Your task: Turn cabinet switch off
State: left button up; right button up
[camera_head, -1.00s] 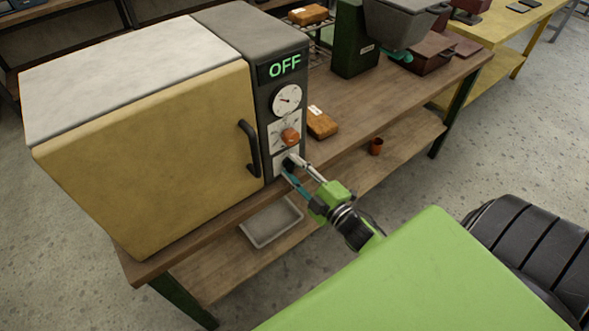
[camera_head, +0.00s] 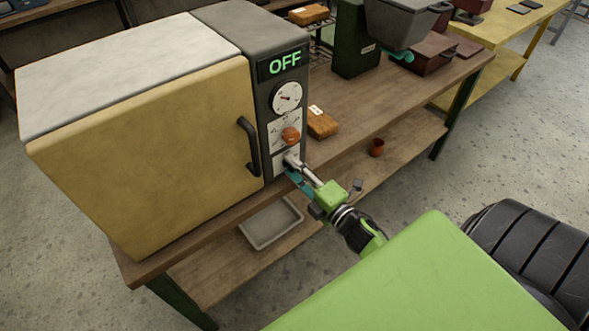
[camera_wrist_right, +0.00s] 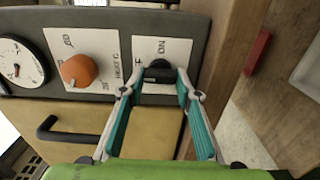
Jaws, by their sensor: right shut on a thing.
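The cabinet (camera_head: 140,150) is a large box with a yellow door and a grey control column, standing on a wooden bench. Its display (camera_head: 283,64) reads OFF in green. The black cabinet switch (camera_wrist_right: 158,72) sits on a white plate marked ON at the bottom of the column. My right gripper (camera_head: 289,166) is at this switch plate. In the right wrist view its teal-padded fingers (camera_wrist_right: 160,82) are on both sides of the black switch, which shows between their tips. The tips hide part of the plate's lettering. My left gripper is in neither view.
An orange knob (camera_head: 290,136) and a round dial (camera_head: 287,97) are just above the switch, and the black door handle (camera_head: 249,146) is to its left. A grey tray (camera_head: 270,224) lies on the lower shelf. A brown block (camera_head: 321,123) lies right of the cabinet.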

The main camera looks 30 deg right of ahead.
jog(key=o, duration=1.1)
jog(key=s, duration=1.2)
jog(key=shift+d, duration=0.45)
jog(key=shift+f, duration=0.1)
